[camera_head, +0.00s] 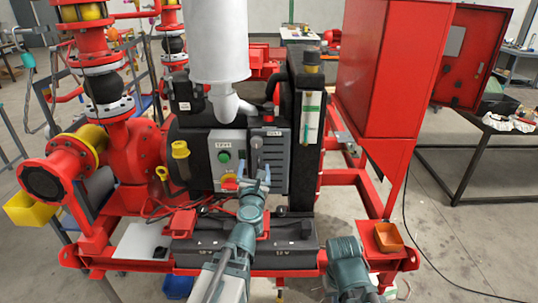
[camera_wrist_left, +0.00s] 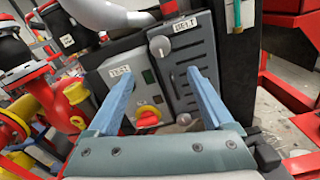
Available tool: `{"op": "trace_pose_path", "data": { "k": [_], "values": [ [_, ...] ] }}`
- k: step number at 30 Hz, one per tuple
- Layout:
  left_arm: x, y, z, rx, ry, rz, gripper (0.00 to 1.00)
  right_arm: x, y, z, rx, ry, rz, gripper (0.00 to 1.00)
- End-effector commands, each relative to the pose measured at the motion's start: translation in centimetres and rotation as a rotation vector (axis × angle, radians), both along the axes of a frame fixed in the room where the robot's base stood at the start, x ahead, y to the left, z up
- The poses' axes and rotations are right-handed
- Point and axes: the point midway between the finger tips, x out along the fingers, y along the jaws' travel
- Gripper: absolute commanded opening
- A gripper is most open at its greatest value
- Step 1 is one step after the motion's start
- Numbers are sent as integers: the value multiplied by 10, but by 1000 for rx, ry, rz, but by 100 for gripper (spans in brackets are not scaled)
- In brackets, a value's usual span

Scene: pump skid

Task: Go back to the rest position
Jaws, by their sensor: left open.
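My left gripper (camera_head: 254,176) is in front of the pump skid's grey control panel. Its blue fingers are apart with nothing between them. In the left wrist view the open left gripper (camera_wrist_left: 159,80) points at the panel labelled TEST (camera_wrist_left: 133,82), with its red and yellow knob (camera_wrist_left: 148,116) and green button between the fingers. The BELT cover (camera_wrist_left: 184,62) with its slots lies just behind the right finger. I cannot tell the exact gap to the panel. Of my right arm only a teal link (camera_head: 350,265) shows at the bottom; its gripper is not visible.
Black 12 V batteries (camera_head: 278,247) lie under my left arm. A red cabinet (camera_head: 392,68) with an open door stands at the right. An orange tray (camera_head: 388,237) sits on the red frame's right front corner. A yellow bin (camera_head: 32,211) is at left. Floor is free at lower right.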

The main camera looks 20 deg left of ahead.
Motion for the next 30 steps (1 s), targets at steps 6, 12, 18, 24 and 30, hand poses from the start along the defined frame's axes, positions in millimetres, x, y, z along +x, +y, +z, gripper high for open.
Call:
{"op": "trace_pose_path", "data": {
  "k": [6,12,18,24,30],
  "values": [
    [6,-23,3,162,24,-101,86,0,0,0,0,0,0,0],
    [4,-110,-25,819,132,-500,86,0,0,0,0,0,0,0],
    [-40,-159,-109,1522,272,-992,86,0,0,0,0,0,0,0],
    [-106,-140,-183,1998,406,-1500,86,0,0,0,0,0,0,0],
    [-166,-95,-215,2209,514,-1959,86,0,0,0,0,0,0,0]
  ]
}}
